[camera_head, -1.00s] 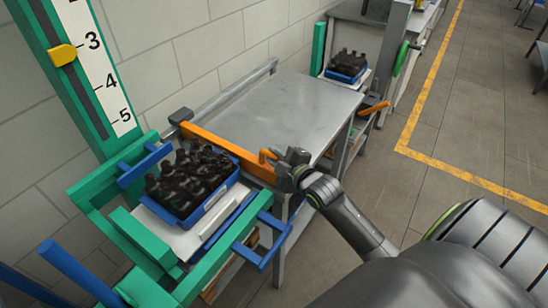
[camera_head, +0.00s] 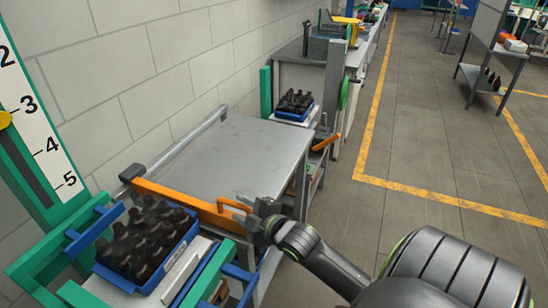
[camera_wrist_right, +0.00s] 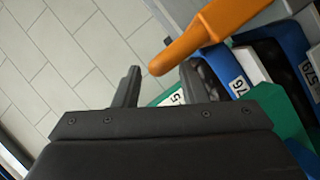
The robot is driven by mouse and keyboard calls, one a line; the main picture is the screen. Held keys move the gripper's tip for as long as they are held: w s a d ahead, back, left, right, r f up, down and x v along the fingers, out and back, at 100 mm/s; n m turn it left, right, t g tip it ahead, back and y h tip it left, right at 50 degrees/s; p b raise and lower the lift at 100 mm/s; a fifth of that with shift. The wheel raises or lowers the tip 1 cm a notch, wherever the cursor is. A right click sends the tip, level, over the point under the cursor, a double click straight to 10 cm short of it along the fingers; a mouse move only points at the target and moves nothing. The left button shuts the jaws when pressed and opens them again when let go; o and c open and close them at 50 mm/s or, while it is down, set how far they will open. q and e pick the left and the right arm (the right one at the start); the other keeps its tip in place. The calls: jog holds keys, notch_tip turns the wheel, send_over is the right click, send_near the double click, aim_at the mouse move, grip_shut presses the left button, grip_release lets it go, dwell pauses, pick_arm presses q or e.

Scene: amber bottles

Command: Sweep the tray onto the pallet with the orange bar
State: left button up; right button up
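The orange bar (camera_head: 186,203) lies along the near end of the grey metal table, beside the tray and on its table side. Its handle (camera_head: 236,206) sticks up at the right end. The blue tray (camera_head: 171,262), full of dark bottles (camera_head: 148,236), rests on a white board (camera_head: 105,290), seemingly the pallet, within the green frame. My right gripper (camera_head: 256,217) is at the handle's end. In the right wrist view its two fingers (camera_wrist_right: 160,88) stand apart, with the orange handle (camera_wrist_right: 205,32) tip between or just beyond them; contact is unclear. My left gripper is not in view.
The metal table top (camera_head: 230,155) is bare. A green frame (camera_head: 50,245) with blue arms (camera_head: 95,228) surrounds the tray at the left. Another tray of bottles (camera_head: 295,103) stands at the table's far end. A wall is left; open floor is right.

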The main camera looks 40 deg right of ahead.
jog(key=v, duration=1.3)
jog(key=shift+s+b, duration=0.25)
jog(key=shift+b, duration=0.1)
